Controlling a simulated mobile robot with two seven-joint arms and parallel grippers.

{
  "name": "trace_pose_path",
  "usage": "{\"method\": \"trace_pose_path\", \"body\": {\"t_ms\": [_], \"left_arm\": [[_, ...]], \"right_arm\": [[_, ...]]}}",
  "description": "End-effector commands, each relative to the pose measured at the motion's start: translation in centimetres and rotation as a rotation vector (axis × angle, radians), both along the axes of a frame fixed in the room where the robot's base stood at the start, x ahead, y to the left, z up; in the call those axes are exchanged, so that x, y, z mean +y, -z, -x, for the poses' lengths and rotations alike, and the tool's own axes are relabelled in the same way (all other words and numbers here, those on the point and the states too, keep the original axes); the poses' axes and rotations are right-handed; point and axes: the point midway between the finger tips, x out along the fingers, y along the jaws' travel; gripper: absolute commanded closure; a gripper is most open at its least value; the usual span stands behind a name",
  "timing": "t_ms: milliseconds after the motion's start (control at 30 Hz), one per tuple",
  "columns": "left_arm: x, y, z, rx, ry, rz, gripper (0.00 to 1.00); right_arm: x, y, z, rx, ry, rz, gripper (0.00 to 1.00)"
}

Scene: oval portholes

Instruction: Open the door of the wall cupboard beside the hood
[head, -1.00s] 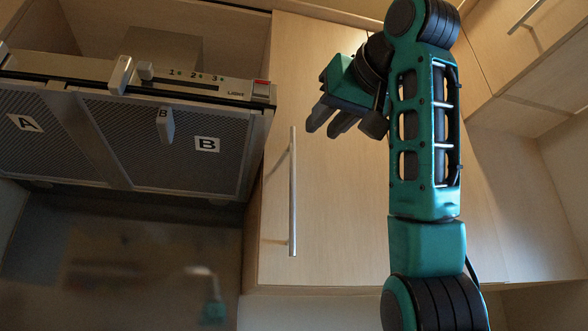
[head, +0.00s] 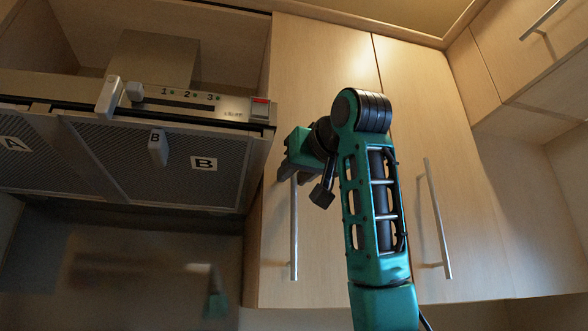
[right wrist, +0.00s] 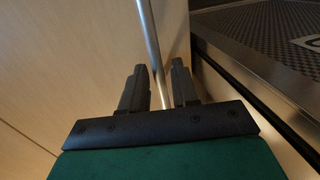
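The wall cupboard door (head: 316,90) beside the hood is pale wood and looks shut. Its upright metal bar handle (head: 294,235) is near the door's left edge. My right gripper (head: 289,172) is at the upper end of this handle. In the right wrist view, the gripper (right wrist: 158,80) is open, with the handle bar (right wrist: 150,45) running between its two fingers. A gap shows on both sides of the bar, so neither finger is seen to press on it. The forearm covers part of the door. My left gripper is not in view.
The hood (head: 200,160) with its dark mesh filters is just left of the door. A second cupboard door (head: 415,120) with its own bar handle (head: 437,220) is to the right. Another cupboard (head: 535,55) is at the upper right.

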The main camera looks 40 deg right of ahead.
Motion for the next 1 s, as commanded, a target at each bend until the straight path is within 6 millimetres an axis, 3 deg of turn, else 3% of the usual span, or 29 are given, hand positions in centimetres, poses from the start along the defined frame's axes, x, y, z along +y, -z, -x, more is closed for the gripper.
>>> {"method": "trace_pose_path", "body": {"t_ms": [400,700,1000], "left_arm": [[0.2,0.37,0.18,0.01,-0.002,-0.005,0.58],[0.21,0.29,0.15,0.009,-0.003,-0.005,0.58],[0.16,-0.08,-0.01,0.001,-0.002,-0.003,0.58]], "right_arm": [[-0.28,0.01,-0.82,0.0,0.0,-0.001,0.7],[-0.27,0.01,-0.81,0.0,0.0,-0.001,0.99],[-0.25,0.0,-0.79,0.0,0.0,-0.001,1.0]]}}
